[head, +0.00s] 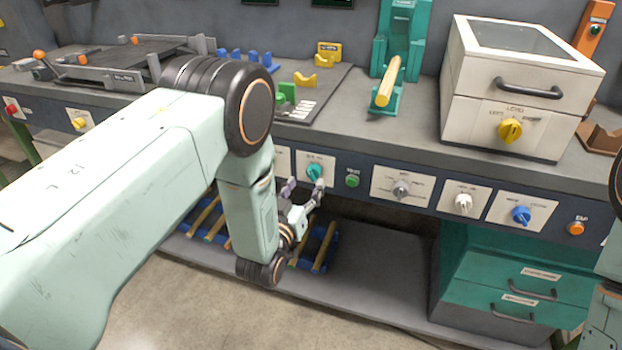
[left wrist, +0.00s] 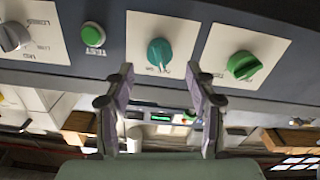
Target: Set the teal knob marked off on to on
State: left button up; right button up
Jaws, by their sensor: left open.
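The teal knob (head: 314,171) sits on a white label plate on the dark front panel of the bench. It also shows in the left wrist view (left wrist: 160,54), where the plate's lettering is turned over and too small to read surely. I cannot tell which mark the knob points at. My left gripper (head: 303,193) is open and empty in front of the panel, close to the knob. In the left wrist view its two fingers (left wrist: 161,84) stand apart on either side of the knob's line, with the knob beyond the tips. My right gripper is out of view.
A green TEST button (head: 352,180) is right of the teal knob, then a grey knob (head: 401,189). A green knob (left wrist: 243,65) neighbours it on the other side. Wooden rods (head: 325,246) lie on the shelf below. A teal drawer unit (head: 480,262) stands lower right.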

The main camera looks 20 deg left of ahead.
aim_at(311, 176)
pick_arm(q)
jog(key=w, duration=0.3)
jog(key=shift+d+f, duration=0.2)
jog(key=shift+w+a+b, duration=0.1)
jog(key=shift+w+b, duration=0.2)
jog(key=shift+w, duration=0.05)
jog(key=shift+w+a+r, duration=0.1)
jog(key=shift+w+r, duration=0.05)
jog(key=shift+w+d, duration=0.15)
jog(key=shift+d, duration=0.05)
jog(key=shift+c, duration=1.1)
jog(key=shift+a, duration=0.15)
jog(key=shift+c, duration=1.4)
jog(key=c, duration=0.7)
